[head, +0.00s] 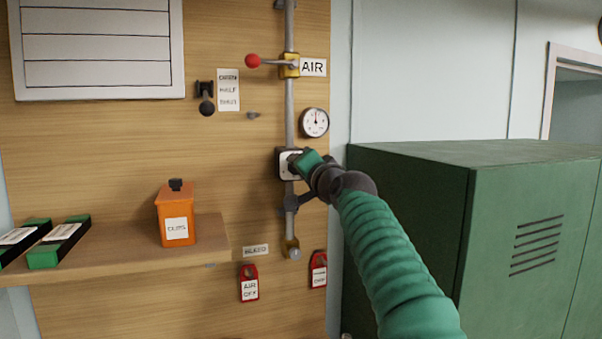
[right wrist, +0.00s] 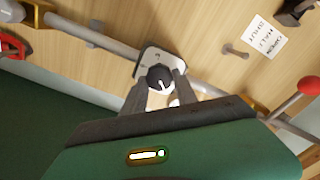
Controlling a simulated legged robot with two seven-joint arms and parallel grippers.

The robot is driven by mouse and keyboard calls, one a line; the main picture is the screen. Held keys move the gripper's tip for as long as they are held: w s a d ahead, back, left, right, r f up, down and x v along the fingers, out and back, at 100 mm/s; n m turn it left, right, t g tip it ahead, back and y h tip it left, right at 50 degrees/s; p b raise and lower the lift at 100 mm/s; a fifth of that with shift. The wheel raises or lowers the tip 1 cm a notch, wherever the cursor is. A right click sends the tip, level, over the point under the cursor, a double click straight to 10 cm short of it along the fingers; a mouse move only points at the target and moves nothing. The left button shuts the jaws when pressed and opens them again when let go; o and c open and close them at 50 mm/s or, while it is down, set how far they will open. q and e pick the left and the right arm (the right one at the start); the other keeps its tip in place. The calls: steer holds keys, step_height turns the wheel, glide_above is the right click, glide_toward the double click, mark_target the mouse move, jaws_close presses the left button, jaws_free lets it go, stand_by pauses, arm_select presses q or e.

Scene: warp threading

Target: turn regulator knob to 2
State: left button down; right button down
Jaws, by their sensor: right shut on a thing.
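The regulator is a white plate in a dark frame (head: 284,165) on the vertical pipe of the wooden panel. In the right wrist view its dark round knob (right wrist: 160,78) carries a white pointer line and sits in front of the pale plate (right wrist: 150,60). My right gripper (head: 299,163) reaches it from the right, and its two fingers (right wrist: 160,90) are shut on the knob, one on each side. The gripper hides most of the knob in the head view. I cannot read any numbers on the plate. My left gripper is not in view.
Above the regulator are a round gauge (head: 314,122) and a red-ended lever (head: 253,61) by the AIR label. Red tags (head: 248,284) hang below. A shelf (head: 120,258) with an orange box (head: 176,216) is at left. A green cabinet (head: 410,200) stands close at right.

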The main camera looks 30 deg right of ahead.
steer(key=n, duration=0.2)
steer(key=n+b, duration=0.1)
steer(key=n, duration=0.2)
steer(key=f+n, duration=0.1)
steer(key=n, duration=0.1)
steer(key=shift+w+a+n, duration=0.1)
steer(key=shift+w+n, duration=0.05)
steer(key=shift+n, duration=0.25)
steer(key=shift+r, duration=0.1)
steer(key=c, duration=1.2)
jaws_free()
steer(key=shift+c, duration=0.2)
steer(key=shift+o, duration=1.4)
steer(key=shift+r, duration=0.15)
